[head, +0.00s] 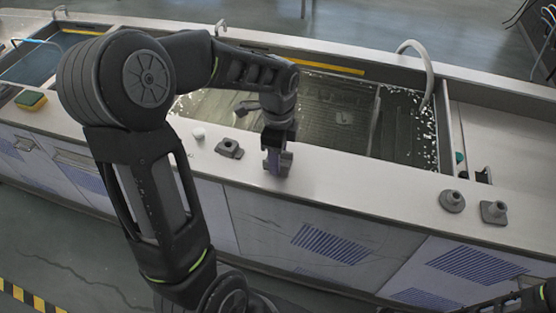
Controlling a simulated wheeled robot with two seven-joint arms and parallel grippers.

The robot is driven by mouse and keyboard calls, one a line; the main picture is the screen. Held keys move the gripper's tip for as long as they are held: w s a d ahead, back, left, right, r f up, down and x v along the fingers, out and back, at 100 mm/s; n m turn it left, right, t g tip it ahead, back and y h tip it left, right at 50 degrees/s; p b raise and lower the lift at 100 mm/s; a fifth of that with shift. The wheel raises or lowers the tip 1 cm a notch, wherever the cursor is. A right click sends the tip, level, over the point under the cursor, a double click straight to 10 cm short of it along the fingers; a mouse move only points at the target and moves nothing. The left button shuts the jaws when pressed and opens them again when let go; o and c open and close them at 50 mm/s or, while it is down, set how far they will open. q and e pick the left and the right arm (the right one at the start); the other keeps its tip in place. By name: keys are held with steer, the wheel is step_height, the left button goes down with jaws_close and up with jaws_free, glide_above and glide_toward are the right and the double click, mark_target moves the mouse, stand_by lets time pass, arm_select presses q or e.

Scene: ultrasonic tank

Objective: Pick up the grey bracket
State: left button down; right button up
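Several small grey fittings lie on the pale counter rim, and I cannot tell for certain which is the grey bracket. One grey block with a raised knob (229,148) lies left of my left gripper. A round grey piece (452,200) and a square-based grey piece with a knob (494,211) lie close together at the right. My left gripper (278,166) points down at the front rim, right of the first block and apart from it. Its fingers are small and dark, and whether they are open or shut is unclear. My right arm shows only at the bottom right corner; its gripper is out of view.
The long tank (408,128) behind the rim holds liquid and a submerged rack. A curved pale pipe (428,65) rises at its right end. A white cap (199,133) and a yellow-green sponge (31,100) lie on the rim. The rim between gripper and right-hand fittings is clear.

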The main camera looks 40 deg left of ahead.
arm_select(q)
steer(key=shift+r, duration=0.1)
step_height(320, 180, up, 10)
stand_by(0.4)
steer(key=shift+b, duration=0.3)
